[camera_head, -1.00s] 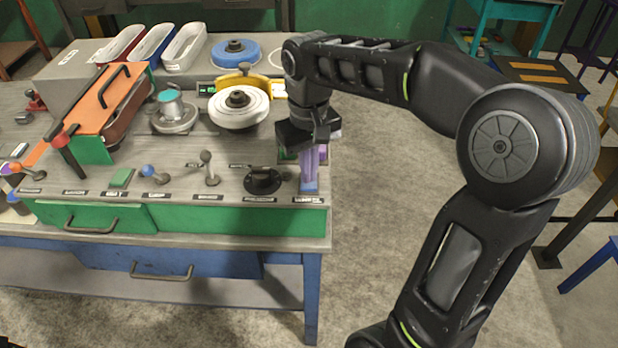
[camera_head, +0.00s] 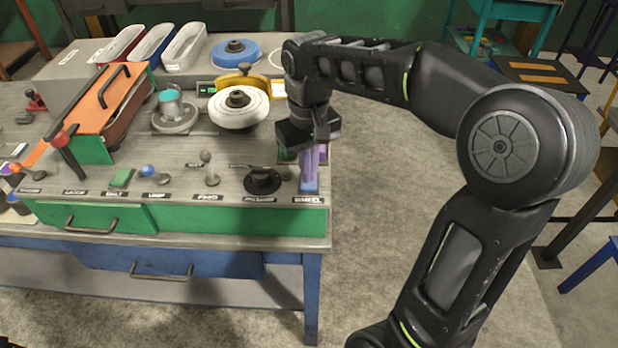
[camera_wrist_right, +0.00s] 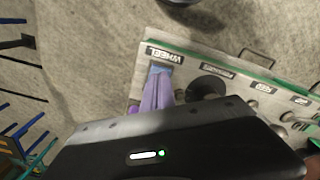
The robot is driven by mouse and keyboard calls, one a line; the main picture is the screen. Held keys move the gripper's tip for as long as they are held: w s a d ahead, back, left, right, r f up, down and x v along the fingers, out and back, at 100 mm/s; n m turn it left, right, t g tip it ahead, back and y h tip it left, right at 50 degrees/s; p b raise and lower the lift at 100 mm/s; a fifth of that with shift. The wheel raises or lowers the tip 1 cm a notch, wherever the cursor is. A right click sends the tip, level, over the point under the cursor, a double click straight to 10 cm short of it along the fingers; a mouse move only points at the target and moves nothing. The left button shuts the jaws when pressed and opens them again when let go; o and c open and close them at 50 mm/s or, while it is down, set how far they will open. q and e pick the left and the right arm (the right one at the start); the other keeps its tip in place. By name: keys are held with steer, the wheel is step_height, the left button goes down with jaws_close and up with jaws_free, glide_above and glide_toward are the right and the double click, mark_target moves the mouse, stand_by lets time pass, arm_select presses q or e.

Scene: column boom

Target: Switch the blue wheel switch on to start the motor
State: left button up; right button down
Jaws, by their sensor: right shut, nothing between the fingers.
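The blue wheel switch (camera_head: 309,186) sits at the right end of the bench's control panel, above a label reading WHEEL. It also shows in the right wrist view (camera_wrist_right: 158,70), partly covered by my fingers. My right gripper (camera_head: 312,170) reaches down over it with its purple fingers shut and nothing between them. In the right wrist view the fingertips (camera_wrist_right: 158,84) are at the blue part; I cannot tell if they touch it. The switch's position is hidden. A round white wheel (camera_head: 239,118) with a yellow guard stands behind the panel. My left gripper is not in view.
A black rotary knob (camera_head: 262,181), a grey lever (camera_head: 210,168), a blue-tipped lever (camera_head: 152,173) and a green button (camera_head: 122,178) lie left of the switch. An orange-lidded box (camera_head: 115,95) stands further left. Open floor lies right of the bench.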

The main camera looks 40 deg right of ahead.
steer(key=shift+f+b, duration=0.65)
steer(key=shift+f, duration=0.3)
stand_by(0.6)
steer(key=shift+r, duration=0.1)
steer(key=shift+r+p, duration=2.9)
steer(key=shift+r, duration=0.6)
